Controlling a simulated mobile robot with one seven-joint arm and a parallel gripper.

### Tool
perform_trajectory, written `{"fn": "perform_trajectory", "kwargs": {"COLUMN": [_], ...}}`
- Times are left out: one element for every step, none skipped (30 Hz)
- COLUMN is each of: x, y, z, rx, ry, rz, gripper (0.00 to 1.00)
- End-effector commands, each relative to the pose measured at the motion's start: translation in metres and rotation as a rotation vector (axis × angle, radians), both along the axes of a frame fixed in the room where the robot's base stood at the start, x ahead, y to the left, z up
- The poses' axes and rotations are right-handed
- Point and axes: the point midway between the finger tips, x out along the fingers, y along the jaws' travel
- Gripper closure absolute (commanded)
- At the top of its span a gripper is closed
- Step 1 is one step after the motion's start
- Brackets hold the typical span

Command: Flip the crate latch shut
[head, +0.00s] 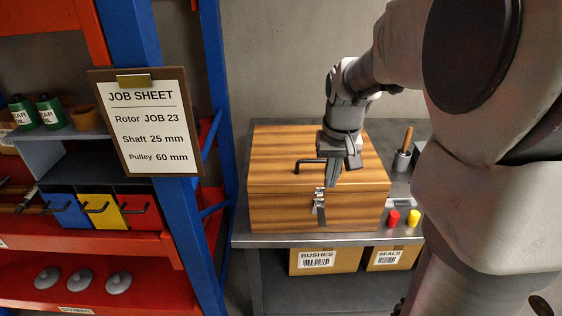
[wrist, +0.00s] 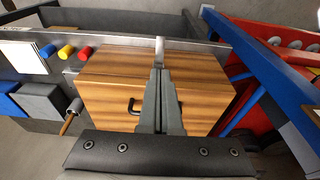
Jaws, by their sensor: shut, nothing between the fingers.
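The striped wooden crate (head: 275,212) stands on a grey bench with its lid (head: 270,155) down. A black handle (head: 309,163) is on the lid; it also shows in the wrist view (wrist: 134,106). The metal crate latch (head: 318,203) is on the front face at the lid seam, and I cannot tell its exact position. My gripper (head: 332,184) points down, shut and empty, over the lid's front edge just above and right of the latch. Whether it touches anything is unclear.
A blue rack post (head: 205,235) and a job sheet (head: 152,125) are at left. Cartons (head: 326,261) sit below.

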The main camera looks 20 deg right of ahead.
Motion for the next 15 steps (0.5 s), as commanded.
{"fn": "perform_trajectory", "kwargs": {"x": [0.0, 0.0, 0.0, 0.0, 0.0, 0.0, 0.0, 0.001, 0.001, 0.002, 0.002, 0.003, 0.004, 0.006, 0.007], "y": [0.0, 0.0, 0.0, 0.0, 0.0, 0.0, 0.0, 0.0, 0.0, 0.0, 0.0, -0.001, -0.001, -0.001, -0.001], "z": [0.0, 0.0, 0.0, 0.0, -0.001, -0.002, -0.004, -0.006, -0.01, -0.014, -0.018, -0.025, -0.031, -0.037, -0.045], "rx": [0.0, 0.0, 0.0, 0.0, 0.0, 0.0, 0.0, 0.0, 0.0, 0.001, 0.002, 0.002, 0.003, 0.002, 0.003], "ry": [0.0, 0.0, 0.0, 0.0, 0.0, 0.001, 0.001, 0.002, 0.002, 0.003, 0.004, 0.005, 0.005, 0.005, 0.005], "rz": [0.0, 0.001, 0.001, 0.001, 0.001, 0.001, 0.001, 0.001, 0.001, 0.0, 0.0, 0.0, 0.0, 0.0, 0.0], "gripper": [1.0, 1.0, 1.0, 1.0, 1.0, 1.0, 1.0, 1.0, 1.0, 1.0, 1.0, 1.0, 1.0, 1.0, 1.0]}}
